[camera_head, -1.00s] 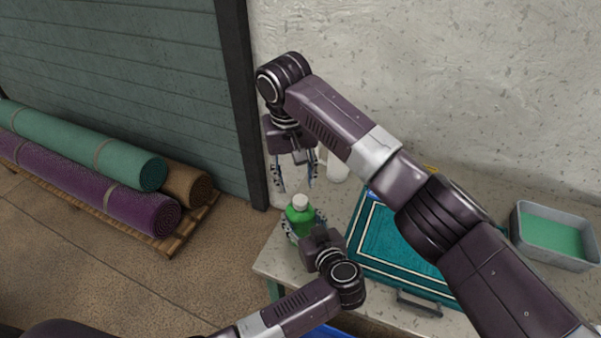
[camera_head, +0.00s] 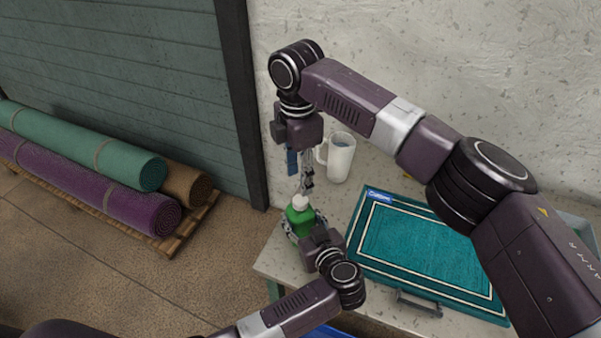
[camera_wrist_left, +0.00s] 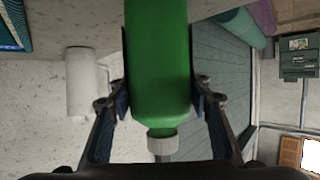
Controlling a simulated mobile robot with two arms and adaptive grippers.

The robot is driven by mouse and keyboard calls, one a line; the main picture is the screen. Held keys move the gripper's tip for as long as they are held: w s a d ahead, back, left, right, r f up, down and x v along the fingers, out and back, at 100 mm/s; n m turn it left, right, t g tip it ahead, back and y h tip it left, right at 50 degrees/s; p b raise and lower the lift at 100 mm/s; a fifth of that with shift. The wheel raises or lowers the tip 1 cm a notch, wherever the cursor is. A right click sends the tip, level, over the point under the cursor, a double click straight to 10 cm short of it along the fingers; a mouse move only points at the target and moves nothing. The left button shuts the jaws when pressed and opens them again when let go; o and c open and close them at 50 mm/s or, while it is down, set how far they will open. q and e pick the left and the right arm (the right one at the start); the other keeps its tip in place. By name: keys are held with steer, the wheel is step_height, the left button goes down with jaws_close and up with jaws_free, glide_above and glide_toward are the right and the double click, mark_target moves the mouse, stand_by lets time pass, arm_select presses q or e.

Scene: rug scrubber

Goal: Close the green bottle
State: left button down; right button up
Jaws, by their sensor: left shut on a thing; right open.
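The green bottle (camera_head: 299,217) stands upright at the near left corner of the table, with a white cap (camera_head: 301,201) on its top. Whether the cap is tight I cannot tell. My left gripper (camera_head: 306,228) is shut on the bottle's body from the near side. In the left wrist view the bottle (camera_wrist_left: 158,65) sits between both fingers, its white cap (camera_wrist_left: 162,145) toward the picture's bottom. My right gripper (camera_head: 306,184) is open, pointing down just above the cap. Its fingers overlap from this angle, and whether they touch the cap is unclear.
A white mug (camera_head: 341,158) stands close behind and right of my right gripper. A teal rug (camera_head: 425,252) with white border lines lies on the table to the right. A metal tray (camera_head: 577,224) is partly hidden by my right arm. Rolled rugs (camera_head: 90,195) lie on a floor pallet.

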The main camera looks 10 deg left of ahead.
mark_target(301, 200)
steer(key=n, duration=0.3)
steer(key=shift+d+r, duration=0.1)
steer(key=shift+d, duration=0.05)
steer(key=shift+f, duration=4)
